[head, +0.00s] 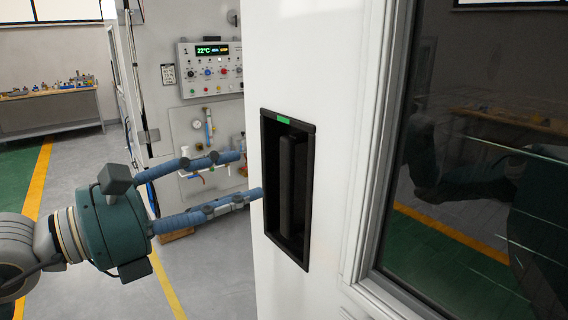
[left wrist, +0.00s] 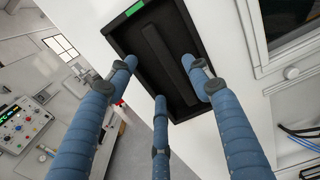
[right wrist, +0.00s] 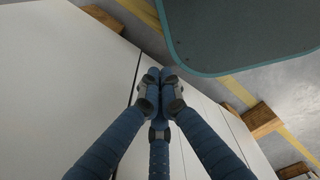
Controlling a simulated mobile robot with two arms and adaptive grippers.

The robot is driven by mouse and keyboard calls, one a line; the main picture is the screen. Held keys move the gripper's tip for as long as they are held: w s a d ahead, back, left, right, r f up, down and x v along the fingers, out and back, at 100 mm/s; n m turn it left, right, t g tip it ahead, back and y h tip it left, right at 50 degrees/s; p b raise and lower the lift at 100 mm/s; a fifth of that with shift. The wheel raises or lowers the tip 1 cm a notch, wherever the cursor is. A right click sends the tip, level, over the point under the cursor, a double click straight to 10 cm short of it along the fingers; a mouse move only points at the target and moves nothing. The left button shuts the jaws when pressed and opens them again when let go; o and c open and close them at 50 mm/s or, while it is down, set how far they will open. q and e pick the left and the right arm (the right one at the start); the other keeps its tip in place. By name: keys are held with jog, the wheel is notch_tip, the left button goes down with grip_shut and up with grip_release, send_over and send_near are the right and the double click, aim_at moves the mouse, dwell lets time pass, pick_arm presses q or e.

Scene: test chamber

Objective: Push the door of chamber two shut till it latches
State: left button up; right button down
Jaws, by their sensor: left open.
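A white door (head: 340,40) with a dark window (head: 470,150) fills the right of the head view; no number shows on it. It has a black recessed handle (head: 287,185) with a green marker at its top. My left gripper (head: 250,174) is open, its fingers pointing at the left edge of this recess. In the left wrist view the handle recess (left wrist: 155,50) lies ahead, between and beyond the spread fingers; contact cannot be told. My right gripper (right wrist: 161,78) shows only in the right wrist view, fingertips together with nothing between them.
Behind the left gripper stands a panel marked 1 (head: 210,68), with a display, knobs and small fittings below. A workbench (head: 50,112) with small items is at the far left. Grey floor with yellow lines lies open at left. Wooden blocks (right wrist: 262,120) show in the right wrist view.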

aim_at(280, 170)
pick_arm(q)
jog(key=p+x, duration=0.4)
jog(key=x, duration=0.5)
jog(key=shift+r, duration=0.2)
jog(key=shift+w+d+f, duration=0.15)
jog(key=shift+w+d, duration=0.15)
jog(key=shift+d, duration=0.1)
grip_shut()
